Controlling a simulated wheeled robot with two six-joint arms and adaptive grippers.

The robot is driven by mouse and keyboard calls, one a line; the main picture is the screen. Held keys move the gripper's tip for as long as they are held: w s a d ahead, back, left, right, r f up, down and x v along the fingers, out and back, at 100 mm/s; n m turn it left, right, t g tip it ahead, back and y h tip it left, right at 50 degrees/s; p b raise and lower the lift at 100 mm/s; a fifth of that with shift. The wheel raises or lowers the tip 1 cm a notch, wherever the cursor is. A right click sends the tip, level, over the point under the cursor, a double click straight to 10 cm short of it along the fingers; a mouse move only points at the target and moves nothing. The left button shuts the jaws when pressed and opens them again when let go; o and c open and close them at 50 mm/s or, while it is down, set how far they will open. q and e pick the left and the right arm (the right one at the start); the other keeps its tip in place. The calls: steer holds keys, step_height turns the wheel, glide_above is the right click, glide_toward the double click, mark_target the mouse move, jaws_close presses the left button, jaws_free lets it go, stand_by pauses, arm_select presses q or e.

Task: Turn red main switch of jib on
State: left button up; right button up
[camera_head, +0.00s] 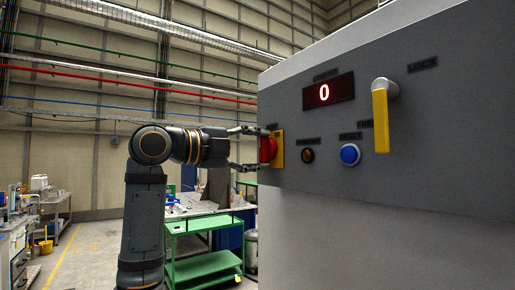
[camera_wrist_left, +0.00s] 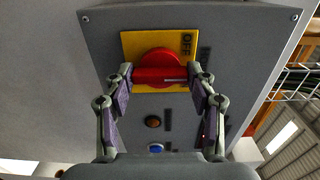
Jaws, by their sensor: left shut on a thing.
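The red main switch (camera_head: 267,150) sits on a yellow plate (camera_head: 277,149) at the left end of the grey control panel in the head view. In the left wrist view the round red switch (camera_wrist_left: 158,62) has a raised handle bar, lying roughly level across the picture. The yellow plate (camera_wrist_left: 131,43) bears the word OFF at its right side. My left gripper (camera_head: 262,149) is shut on the switch handle; in the wrist view its fingers (camera_wrist_left: 160,77) press on the handle's two ends. My right gripper is not in view.
The grey panel (camera_head: 440,130) also carries a red display reading 0 (camera_head: 328,92), a yellow lever (camera_head: 381,120), a blue button (camera_head: 350,154) and an amber button (camera_head: 307,155). A green cart (camera_head: 205,225) stands on the floor behind my left arm.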

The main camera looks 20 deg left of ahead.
arm_select(q)
steer(key=shift+f, duration=0.1)
stand_by(0.3)
steer(key=o, duration=1.2)
steer(key=shift+c, duration=0.2)
steer(key=v, duration=1.2)
steer(key=shift+a, duration=0.1)
